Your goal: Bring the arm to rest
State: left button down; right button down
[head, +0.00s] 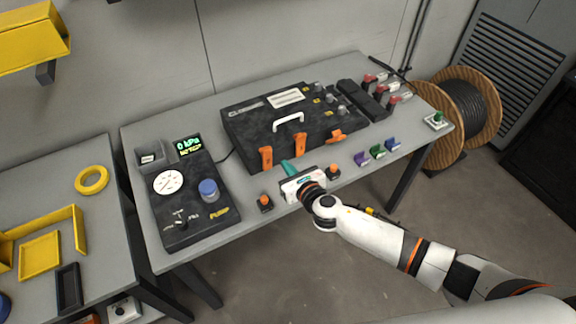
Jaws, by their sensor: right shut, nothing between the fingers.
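My right arm comes in from the lower right of the head view. Its white wrist is over the front edge of the middle table (215,262). The right gripper (288,168) has teal fingers that point toward the black splicing case (258,127), just in front of its orange latches (299,144). The fingers are shut with nothing between them. I cannot tell whether they touch the case. My gripper body hides part of the table's front edge. My left gripper is not in view.
A pump unit (190,195) stands to the left. Purple, green and blue clips (377,152) lie to the right. A cable reel (465,105) stands beyond the right end. Floor in front is open.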

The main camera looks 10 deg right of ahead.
dwell(0.4)
jog(key=s+d+f+m+g+h+b, duration=0.15)
jog(key=s+d+f+m, duration=0.35)
jog(key=f, duration=0.6)
jog(key=s+d+f+m+g+h+b, duration=0.1)
jog(key=s+d+f+m+g+b, duration=0.15)
jog(key=s+f+m, duration=0.45)
jog(key=s+d+f+m+g+h+b, duration=0.1)
jog(key=s+d+f+m+g+h, duration=0.2)
jog(key=f+m, duration=0.75)
jog(key=s+d+f+m+g+b, duration=0.1)
jog(key=s+f+m, duration=0.4)
jog(key=s, duration=0.6)
jog(key=s+d+f+m+g+b, duration=0.2)
jog(key=s+f+m, duration=0.3)
jog(key=s+f, duration=0.4)
jog(key=s+d+f+m+g+b, duration=0.1)
jog(key=s+f+m, duration=0.4)
jog(key=s, duration=1)
notch_tip(320, 180, down, 2)
jog(key=shift+s+d+f+g+b, duration=0.25)
jog(key=shift+d+g, duration=0.2)
jog(key=shift+g, duration=0.65)
jog(key=shift+w, duration=0.1)
